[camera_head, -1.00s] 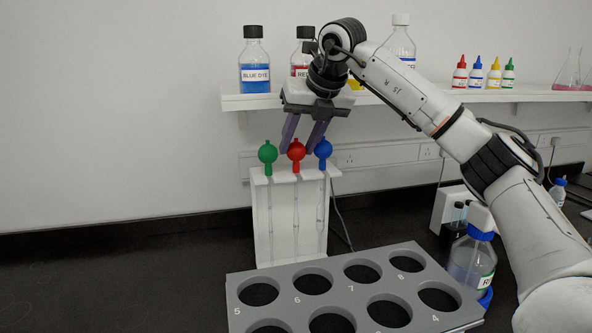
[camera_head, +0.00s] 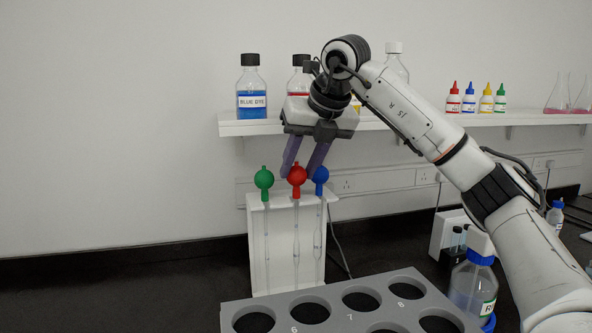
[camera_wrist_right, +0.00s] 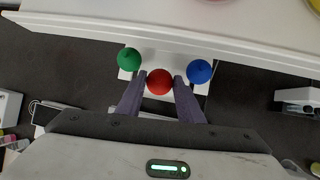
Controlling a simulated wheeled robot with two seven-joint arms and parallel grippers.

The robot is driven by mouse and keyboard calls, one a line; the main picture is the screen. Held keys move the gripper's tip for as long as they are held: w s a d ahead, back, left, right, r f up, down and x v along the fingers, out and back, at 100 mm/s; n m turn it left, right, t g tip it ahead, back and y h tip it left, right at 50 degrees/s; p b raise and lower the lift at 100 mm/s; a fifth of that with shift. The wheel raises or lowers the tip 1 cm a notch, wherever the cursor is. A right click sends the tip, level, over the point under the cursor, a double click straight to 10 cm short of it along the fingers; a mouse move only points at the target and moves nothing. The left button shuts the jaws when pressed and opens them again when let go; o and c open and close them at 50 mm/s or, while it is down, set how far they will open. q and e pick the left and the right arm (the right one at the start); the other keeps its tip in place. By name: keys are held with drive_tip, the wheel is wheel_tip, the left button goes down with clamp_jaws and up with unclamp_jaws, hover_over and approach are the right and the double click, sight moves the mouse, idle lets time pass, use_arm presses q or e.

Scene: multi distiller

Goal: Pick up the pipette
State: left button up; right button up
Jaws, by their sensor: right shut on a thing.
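Three pipettes with coloured bulbs stand upright in a white rack (camera_head: 254,235): a green pipette (camera_head: 264,177), a red pipette (camera_head: 297,176) and a blue pipette (camera_head: 320,174). My right gripper (camera_head: 299,168) reaches down from above with its purple fingers around the red bulb. In the right wrist view, the red pipette (camera_wrist_right: 159,82) sits between the fingertips of my right gripper (camera_wrist_right: 159,84), shut on it. The green bulb (camera_wrist_right: 129,60) and blue bulb (camera_wrist_right: 199,71) are outside the fingers. The red pipette's thin tube is still in the rack. My left gripper is not in view.
A grey tray (camera_head: 335,288) with several round holes lies in front of the rack. A shelf (camera_head: 232,127) with a blue dye bottle (camera_head: 251,95) and other bottles runs behind. A blue-capped bottle (camera_head: 473,283) stands at right. The bench left of the rack is clear.

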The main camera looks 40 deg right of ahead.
drive_tip(key=s+a+b, duration=0.1)
drive_tip(key=s+a, duration=0.2)
drive_tip(key=s, duration=0.1)
wheel_tip(320, 180, up, 14)
drive_tip(key=p, duration=0.4)
drive_tip(key=s+a+p, duration=0.1)
drive_tip(key=s+a, duration=0.2)
drive_tip(key=s, duration=0.4)
drive_tip(key=shift+w+f, duration=0.1)
drive_tip(key=shift+r, duration=1.5)
